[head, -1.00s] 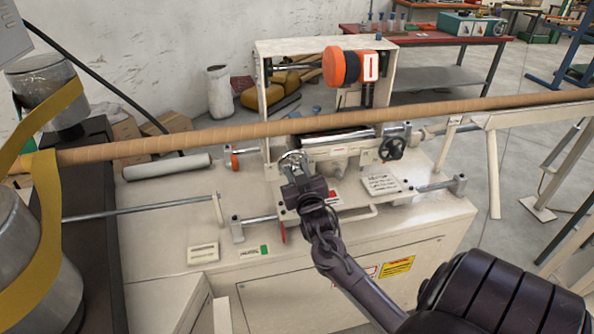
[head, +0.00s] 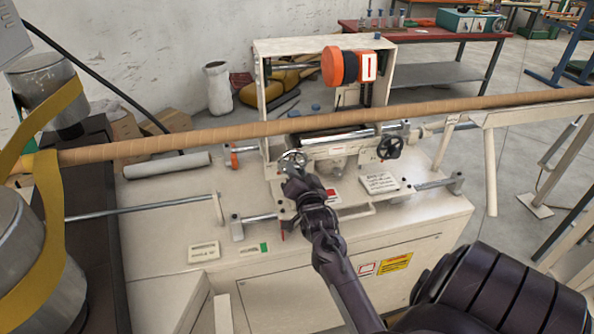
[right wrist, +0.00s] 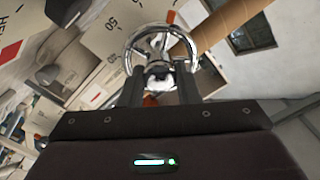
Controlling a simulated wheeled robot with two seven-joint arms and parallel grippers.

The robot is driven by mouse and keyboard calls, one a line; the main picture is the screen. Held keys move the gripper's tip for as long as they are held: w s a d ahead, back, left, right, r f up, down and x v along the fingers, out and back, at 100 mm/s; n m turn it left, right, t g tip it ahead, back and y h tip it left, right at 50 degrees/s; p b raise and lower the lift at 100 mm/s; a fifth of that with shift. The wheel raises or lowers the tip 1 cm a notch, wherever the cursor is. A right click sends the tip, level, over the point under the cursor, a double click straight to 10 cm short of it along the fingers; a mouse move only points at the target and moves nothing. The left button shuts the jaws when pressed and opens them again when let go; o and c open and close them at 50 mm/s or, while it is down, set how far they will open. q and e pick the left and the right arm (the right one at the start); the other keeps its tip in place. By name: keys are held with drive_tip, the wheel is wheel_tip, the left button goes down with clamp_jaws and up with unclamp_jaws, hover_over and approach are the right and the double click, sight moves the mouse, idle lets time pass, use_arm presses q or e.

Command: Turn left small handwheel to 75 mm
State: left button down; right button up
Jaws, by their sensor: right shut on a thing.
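The left small handwheel (head: 293,158) is a chrome ring wheel on the front of the cream carriage, just below the long brown tube. It also shows in the right wrist view (right wrist: 161,44), ahead of the fingers. My right gripper (head: 292,172) is at this wheel and shut on it. In the right wrist view its two dark fingers (right wrist: 160,86) stand on either side of the wheel's hub and lower part. Plates with the number 50 (right wrist: 112,22) show beside the wheel there; I see no readable 75 mark or pointer. My left gripper is not in view.
A black handwheel (head: 390,147) sits to the right on the carriage. The brown tube (head: 230,134) crosses above the gripper. An orange-and-black roller (head: 341,66) stands behind it. Steel rods (head: 145,207) and a cream tabletop (head: 160,235) lie to the left.

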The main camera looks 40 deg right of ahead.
drive_tip(key=shift+m, duration=0.6)
drive_tip(key=o, duration=1)
drive_tip(key=shift+c, duration=0.2)
drive_tip(key=shift+s, duration=0.1)
drive_tip(key=b+v, duration=0.2)
drive_tip(key=v, duration=0.5)
drive_tip(key=shift+s, duration=0.25)
drive_tip(key=shift+a, duration=0.15)
